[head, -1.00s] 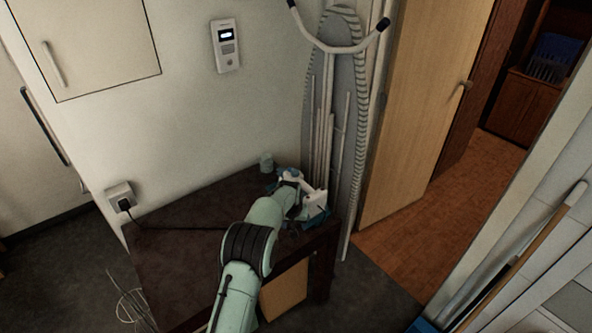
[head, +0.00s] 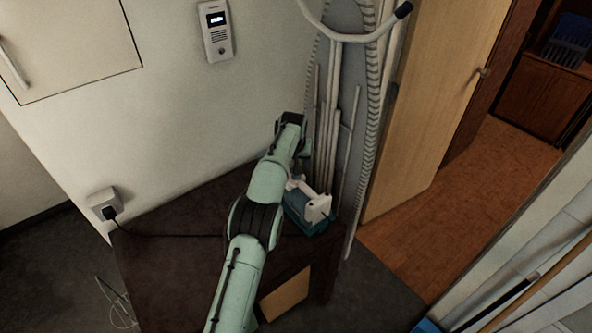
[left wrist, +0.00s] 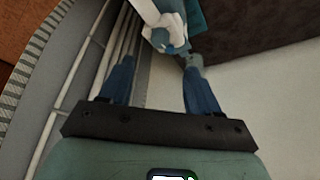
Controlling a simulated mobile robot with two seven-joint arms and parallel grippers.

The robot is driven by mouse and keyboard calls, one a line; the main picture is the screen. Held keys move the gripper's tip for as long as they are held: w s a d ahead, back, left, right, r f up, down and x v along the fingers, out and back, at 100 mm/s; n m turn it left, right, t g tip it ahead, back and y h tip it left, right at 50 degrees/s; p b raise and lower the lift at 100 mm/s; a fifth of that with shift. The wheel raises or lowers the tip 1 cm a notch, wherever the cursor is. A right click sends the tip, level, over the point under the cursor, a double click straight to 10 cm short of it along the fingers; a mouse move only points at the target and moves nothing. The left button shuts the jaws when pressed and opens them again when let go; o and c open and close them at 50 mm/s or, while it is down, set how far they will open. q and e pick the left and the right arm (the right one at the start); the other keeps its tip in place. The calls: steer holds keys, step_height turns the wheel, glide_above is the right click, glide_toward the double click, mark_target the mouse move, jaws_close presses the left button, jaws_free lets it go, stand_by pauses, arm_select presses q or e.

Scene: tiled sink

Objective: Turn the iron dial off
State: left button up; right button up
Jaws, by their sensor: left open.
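The iron (head: 314,214), white on top with a teal base, sits at the right end of the dark table, partly behind my left arm. In the left wrist view its white and blue-grey body (left wrist: 168,32) shows at the top, beyond the fingers. I cannot make out the dial or its setting clearly. My left gripper (head: 291,118) is raised above and behind the iron, near the wall, in the head view. In the left wrist view its blue fingers (left wrist: 158,66) are spread apart with nothing held between them. My right gripper is out of view.
The dark table (head: 165,255) stands against the wall. An ironing board (head: 350,110) leans upright close behind the iron. A plug and socket (head: 105,205) with a cord are at the left. An intercom (head: 216,32) hangs on the wall. A wooden door (head: 425,100) stands at the right.

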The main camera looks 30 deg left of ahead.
arm_select(q)
steer(key=p+x, duration=0.1)
steer(key=x, duration=0.8)
steer(key=shift+w+a+f+p, duration=0.1)
steer(key=shift+w+f+p, duration=0.15)
steer(key=shift+p, duration=0.05)
steer(key=shift+w+a+f, duration=0.1)
steer(key=shift+f, duration=0.5)
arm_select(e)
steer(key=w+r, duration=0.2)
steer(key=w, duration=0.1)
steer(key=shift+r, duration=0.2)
